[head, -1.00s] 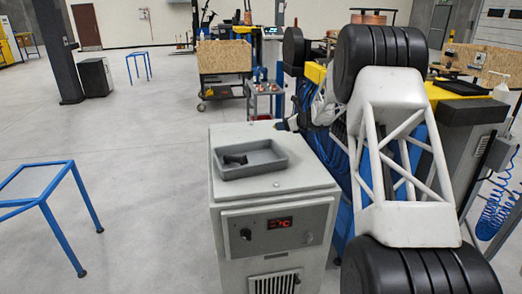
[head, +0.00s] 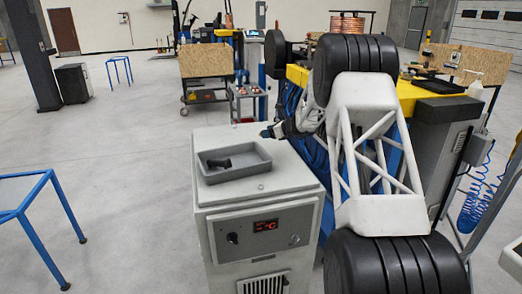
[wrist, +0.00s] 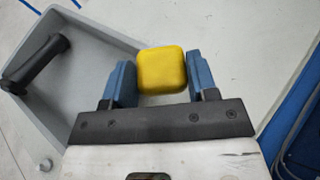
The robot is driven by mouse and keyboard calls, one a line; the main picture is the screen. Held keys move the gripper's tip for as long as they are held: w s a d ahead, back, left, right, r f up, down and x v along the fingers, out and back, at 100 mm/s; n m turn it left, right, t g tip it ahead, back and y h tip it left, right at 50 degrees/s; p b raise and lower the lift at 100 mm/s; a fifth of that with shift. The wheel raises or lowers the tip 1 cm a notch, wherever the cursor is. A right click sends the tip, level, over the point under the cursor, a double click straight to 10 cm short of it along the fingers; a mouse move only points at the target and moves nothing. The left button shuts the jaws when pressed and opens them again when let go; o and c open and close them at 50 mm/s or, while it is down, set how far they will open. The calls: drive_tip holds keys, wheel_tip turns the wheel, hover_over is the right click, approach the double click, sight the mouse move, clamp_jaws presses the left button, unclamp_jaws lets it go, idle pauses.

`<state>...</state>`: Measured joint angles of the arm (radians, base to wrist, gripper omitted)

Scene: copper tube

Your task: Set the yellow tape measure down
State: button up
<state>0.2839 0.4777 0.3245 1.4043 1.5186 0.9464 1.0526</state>
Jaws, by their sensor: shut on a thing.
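The yellow tape measure (wrist: 162,70) is between the two blue fingers of my gripper (wrist: 160,78) in the wrist view, and the gripper is shut on it. In the head view my gripper (head: 268,132) is at the back right of the grey cabinet's top (head: 283,172), behind and right of the grey tray. The tape measure cannot be made out there. In the wrist view it shows over the pale cabinet top, just right of the tray wall. I cannot tell whether it touches the surface.
The grey tray (head: 262,168) on the cabinet holds a black object (head: 219,163), which also shows in the wrist view (wrist: 35,62). The cabinet top right of the tray is bare. A yellow-topped workbench (head: 415,95) stands at right, and a blue-framed table (head: 45,185) at left.

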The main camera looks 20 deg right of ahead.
hover_over(268, 153)
drive_tip(key=shift+f, duration=2.25)
drive_tip(key=shift+f, duration=0.1)
drive_tip(key=shift+f, duration=1.8)
drive_tip(key=shift+f, duration=0.1)
drive_tip(key=o, duration=0.7)
drive_tip(key=v, duration=1.2)
